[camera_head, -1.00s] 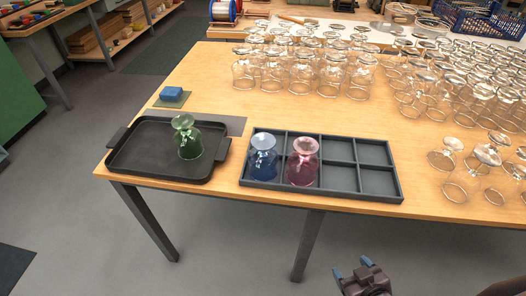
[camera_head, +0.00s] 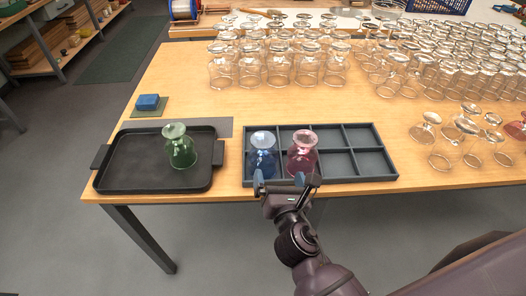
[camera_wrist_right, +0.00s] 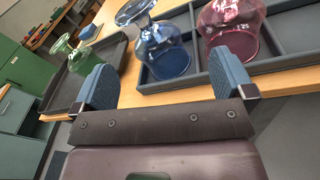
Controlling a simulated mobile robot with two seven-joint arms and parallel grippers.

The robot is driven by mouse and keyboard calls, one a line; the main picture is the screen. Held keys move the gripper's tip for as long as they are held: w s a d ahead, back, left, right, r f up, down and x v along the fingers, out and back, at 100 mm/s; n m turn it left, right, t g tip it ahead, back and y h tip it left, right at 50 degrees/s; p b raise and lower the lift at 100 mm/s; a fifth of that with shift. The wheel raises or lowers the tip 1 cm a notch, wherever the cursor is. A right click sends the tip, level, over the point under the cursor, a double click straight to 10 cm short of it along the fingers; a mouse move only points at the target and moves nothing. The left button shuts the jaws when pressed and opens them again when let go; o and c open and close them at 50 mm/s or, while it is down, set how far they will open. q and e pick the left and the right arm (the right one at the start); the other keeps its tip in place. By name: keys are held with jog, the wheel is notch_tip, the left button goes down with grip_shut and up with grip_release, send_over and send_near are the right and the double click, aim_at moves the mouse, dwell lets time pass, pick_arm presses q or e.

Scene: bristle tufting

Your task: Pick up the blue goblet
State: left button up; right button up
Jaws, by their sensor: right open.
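The blue goblet (camera_head: 263,155) stands upside down in a front left compartment of the dark divided tray (camera_head: 384,164). A pink goblet (camera_head: 301,153) stands upside down just to its right. My right gripper (camera_head: 287,181) is open and empty at the tray's front edge, its fingers pointing toward the goblets. In the right wrist view, the blue goblet (camera_wrist_right: 162,50) shows beyond and between the two blue fingertips (camera_wrist_right: 162,85), apart from them. My left gripper is not in view.
A green goblet (camera_head: 180,147) stands upside down on a black handled tray (camera_head: 130,166) at the left. A blue block (camera_head: 148,102) lies behind it. Many clear glasses (camera_head: 440,85) crowd the back and right of the wooden table (camera_head: 190,80).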

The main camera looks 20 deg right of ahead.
notch_tip(320, 180, up, 2)
jog(key=a+n, duration=0.1)
jog(key=n, duration=0.2)
send_near(261, 131)
jog(key=shift+w+d+f+t+h, duration=0.15)
jog(key=shift+w+d+f+t, duration=0.1)
jog(key=shift+w, duration=0.2)
jog(key=shift+w+d+f+t+h, duration=0.15)
jog(key=shift+w+f, duration=0.15)
jog(key=shift+w, duration=0.2)
jog(key=shift+w+d, duration=0.15)
jog(key=shift+w, duration=2.55)
jog(key=c, duration=1.2)
